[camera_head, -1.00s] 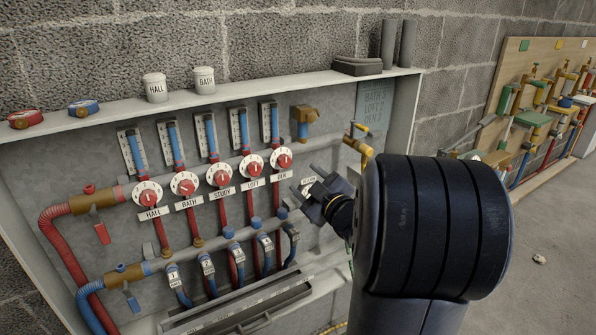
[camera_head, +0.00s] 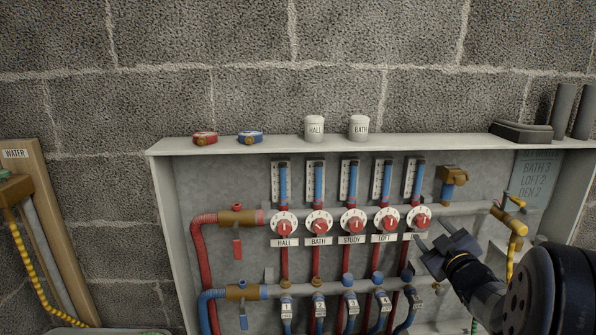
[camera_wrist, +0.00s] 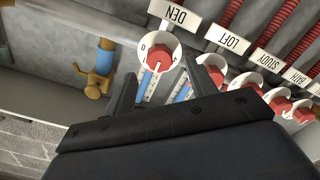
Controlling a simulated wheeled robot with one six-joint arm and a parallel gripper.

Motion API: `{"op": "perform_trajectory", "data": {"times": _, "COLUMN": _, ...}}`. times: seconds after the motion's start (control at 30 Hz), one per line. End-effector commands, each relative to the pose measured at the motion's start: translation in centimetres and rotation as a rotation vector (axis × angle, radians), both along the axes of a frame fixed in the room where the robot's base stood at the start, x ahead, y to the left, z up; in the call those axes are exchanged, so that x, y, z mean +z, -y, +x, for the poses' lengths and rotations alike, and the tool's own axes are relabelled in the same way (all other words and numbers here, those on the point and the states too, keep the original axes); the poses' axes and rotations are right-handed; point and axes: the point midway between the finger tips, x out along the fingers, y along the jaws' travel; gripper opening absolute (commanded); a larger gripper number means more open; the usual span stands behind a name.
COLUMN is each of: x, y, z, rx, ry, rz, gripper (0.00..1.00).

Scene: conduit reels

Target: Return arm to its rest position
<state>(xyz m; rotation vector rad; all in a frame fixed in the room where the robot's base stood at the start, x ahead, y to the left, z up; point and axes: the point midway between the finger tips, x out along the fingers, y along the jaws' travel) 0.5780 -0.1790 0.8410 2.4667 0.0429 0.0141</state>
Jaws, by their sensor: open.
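My gripper (camera_head: 434,247) is at the lower right of the head view, in front of the manifold cabinet (camera_head: 157,215). Its two fingers are apart with nothing between them. The fingertips are near the rightmost red-and-white dial (camera_head: 421,219) and overlap its label area in the picture. In the wrist view, my gripper (camera_wrist: 160,85) shows two spread dark fingers, with the DEN dial (camera_wrist: 159,54) beyond them. I cannot tell how far the fingertips are from the dial. My dark arm fills the lower right corner of the head view.
A yellow-handled valve (camera_head: 510,222) is close to my arm at right. A WATER board (camera_head: 40,230) is at far left.

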Motion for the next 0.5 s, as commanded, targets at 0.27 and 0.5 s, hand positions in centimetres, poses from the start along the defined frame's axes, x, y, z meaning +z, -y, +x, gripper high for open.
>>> {"op": "perform_trajectory", "data": {"times": 0.27, "x": 0.0, "y": -0.2, "z": 3.4, "rx": 0.001, "ry": 0.001, "rz": 0.001, "gripper": 0.54}}
{"op": "perform_trajectory", "data": {"times": 0.5, "x": 0.0, "y": -0.1, "z": 3.8, "rx": -0.001, "ry": -0.001, "rz": 0.015, "gripper": 0.54}}
